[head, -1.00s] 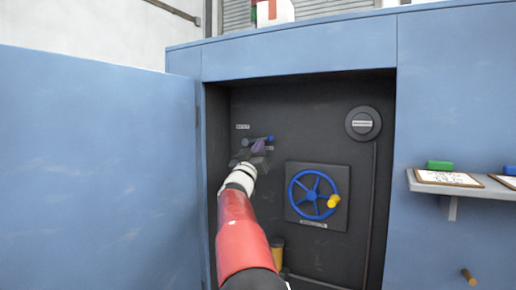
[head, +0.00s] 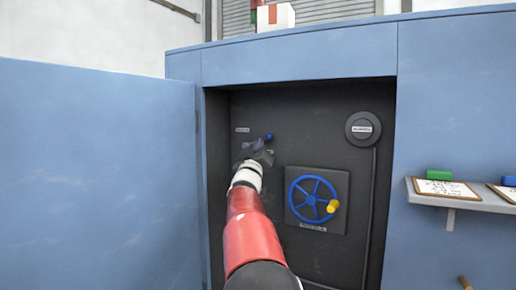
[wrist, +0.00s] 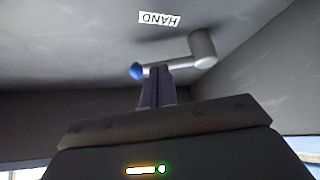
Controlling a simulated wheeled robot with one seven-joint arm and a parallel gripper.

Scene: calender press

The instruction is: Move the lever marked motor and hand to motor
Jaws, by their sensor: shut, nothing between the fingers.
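The lever shows in the wrist view as a grey bar (wrist: 182,64) on a round pivot (wrist: 202,46), with a blue knob (wrist: 137,71) at its free end. In the head view its blue knob (head: 268,137) shows just beyond my gripper (head: 259,147), which hides most of the bar. A label reading HAND (wrist: 160,18) appears upside down near the lever in the wrist view. A small label (head: 242,129) up and left in the head view is too small to read. My gripper (wrist: 157,73) is shut and empty, its fingertips at the bar beside the knob, seemingly touching.
The lever is inside a dark recess in a blue cabinet (head: 300,52). A blue handwheel (head: 312,199) with a yellow handle and a round dial (head: 362,128) are to its right. An open blue door (head: 95,170) stands left. A shelf (head: 462,202) holds cards and a green block.

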